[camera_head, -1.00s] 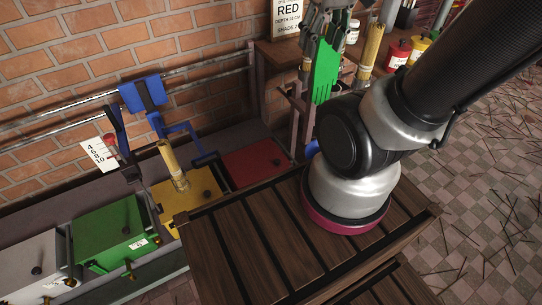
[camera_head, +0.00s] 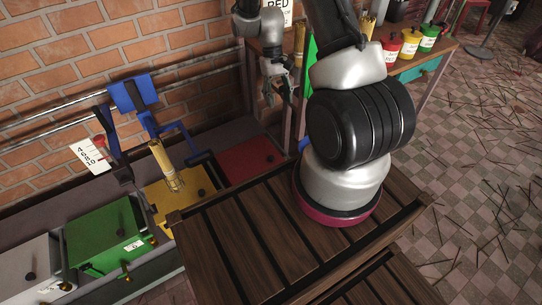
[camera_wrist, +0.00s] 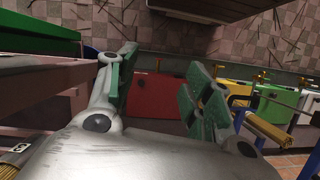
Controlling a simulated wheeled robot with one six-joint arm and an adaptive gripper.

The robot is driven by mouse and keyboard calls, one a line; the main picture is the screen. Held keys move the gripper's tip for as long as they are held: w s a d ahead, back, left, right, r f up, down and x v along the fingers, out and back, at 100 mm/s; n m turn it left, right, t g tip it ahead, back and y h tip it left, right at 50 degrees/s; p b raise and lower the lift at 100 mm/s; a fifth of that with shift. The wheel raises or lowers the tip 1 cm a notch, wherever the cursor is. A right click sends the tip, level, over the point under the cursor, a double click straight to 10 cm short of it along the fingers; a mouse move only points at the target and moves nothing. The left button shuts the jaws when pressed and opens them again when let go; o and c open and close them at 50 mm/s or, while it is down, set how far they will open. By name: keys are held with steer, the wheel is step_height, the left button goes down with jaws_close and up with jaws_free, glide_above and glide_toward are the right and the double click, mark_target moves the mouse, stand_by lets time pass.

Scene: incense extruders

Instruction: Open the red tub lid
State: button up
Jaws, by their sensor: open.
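The red tub lid (camera_head: 248,163) is flat and closed, at the right end of the row of tubs in the head view. It has a small dark knob near its right side. In the wrist view the red lid (camera_wrist: 158,97) lies ahead, between my fingers. My gripper (camera_head: 277,92) is above and a little behind the red lid in the head view, apart from it. The gripper (camera_wrist: 150,90) is open and empty, with green pads on its fingers. My arm hides part of the area to the right of the red tub.
Yellow (camera_head: 187,192), green (camera_head: 105,238) and white (camera_head: 30,270) tubs stand to the left. A bundle of sticks (camera_head: 166,167) rises from the yellow one. A blue bracket (camera_head: 180,135) is close by. A shelf with red, yellow and green pots (camera_head: 409,42) stands at the back right.

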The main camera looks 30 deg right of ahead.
steer(key=w+d+f, duration=0.1)
steer(key=w+f, duration=0.1)
steer(key=f, duration=1.2)
steer(key=w+d+f, duration=0.1)
steer(key=f, duration=1.4)
steer(key=m+t, duration=0.1)
steer(key=t, duration=0.3)
glide_above(271, 157)
step_height(271, 157, down, 8)
steer(key=shift+r, duration=0.1)
step_height(271, 157, down, 7)
steer(key=shift+f, duration=0.2)
jaws_close()
